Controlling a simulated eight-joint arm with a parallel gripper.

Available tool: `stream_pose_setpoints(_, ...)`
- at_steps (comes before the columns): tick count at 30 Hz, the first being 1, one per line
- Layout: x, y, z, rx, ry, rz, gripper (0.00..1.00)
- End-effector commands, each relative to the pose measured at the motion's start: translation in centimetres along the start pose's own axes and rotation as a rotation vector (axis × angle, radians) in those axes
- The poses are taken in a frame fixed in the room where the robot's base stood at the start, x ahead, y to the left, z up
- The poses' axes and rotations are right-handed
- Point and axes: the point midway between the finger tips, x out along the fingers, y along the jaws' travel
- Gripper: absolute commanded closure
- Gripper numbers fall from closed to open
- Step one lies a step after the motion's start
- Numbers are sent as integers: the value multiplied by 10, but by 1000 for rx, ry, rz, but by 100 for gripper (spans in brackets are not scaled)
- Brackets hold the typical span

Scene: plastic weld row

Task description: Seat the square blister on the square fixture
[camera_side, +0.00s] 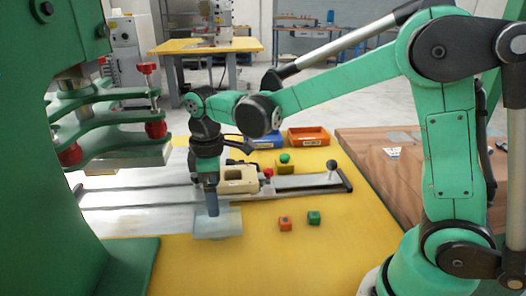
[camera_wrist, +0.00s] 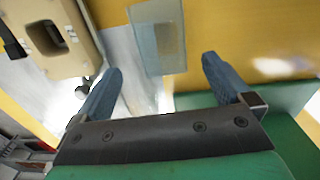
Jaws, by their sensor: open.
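The clear, pale blister (camera_side: 230,226) lies on the yellow table in the side view, in front of the slide rails. In the wrist view the blister (camera_wrist: 143,38) is a translucent sheet with a raised part, at the top centre. The beige fixture (camera_side: 238,181) sits on the rails behind it; the wrist view shows its rounded opening (camera_wrist: 47,37) at upper left. My gripper (camera_side: 213,212) points down at the blister, its blue fingers close above or beside it; contact cannot be told. In the wrist view the gripper's fingers (camera_wrist: 162,66) are spread, with nothing held between them.
A green press (camera_side: 75,200) with red knobs stands at left. Blue (camera_side: 267,141) and orange (camera_side: 308,137) bins stand behind. A ball-topped handle (camera_side: 331,167) stands at the rail end. The table's front right is clear.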

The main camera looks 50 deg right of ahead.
Motion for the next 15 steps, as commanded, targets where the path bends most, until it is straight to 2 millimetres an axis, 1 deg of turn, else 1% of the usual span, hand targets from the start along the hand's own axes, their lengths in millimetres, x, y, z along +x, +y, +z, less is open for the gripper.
stream_pose_setpoints(5, 18, 0, 0, 0, 0, 0, 3)
stream_pose_setpoints(12, 50, -1, 0, 2, 1, 1, 3)
stream_pose_setpoints(15, 59, -1, 0, 2, 1, 1, 3)
